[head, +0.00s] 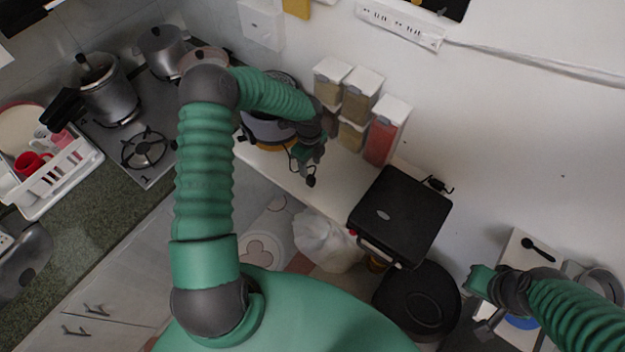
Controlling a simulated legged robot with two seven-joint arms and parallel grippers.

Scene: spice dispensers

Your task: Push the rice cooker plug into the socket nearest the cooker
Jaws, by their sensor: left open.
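A rounded pot-like appliance (262,131), apparently the rice cooker, stands on the white counter against the wall, partly hidden by my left arm. My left gripper (306,168) is open just right of it, in front of the spice dispensers. A small dark piece shows at its tip; I cannot tell whether it is the plug or a finger. A white power strip (400,25) with several outlets is on the wall at upper right. A white wall box (262,25) is above the cooker; its face is unclear. My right gripper (482,302) is at lower right; its jaws are unclear.
Spice dispensers (385,130) with white lids stand between the cooker and a black grill (400,215). A black cord end (438,185) lies behind the grill. A black bin (418,298) and white bag (325,242) are below. A stove with pots (108,95) is at left.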

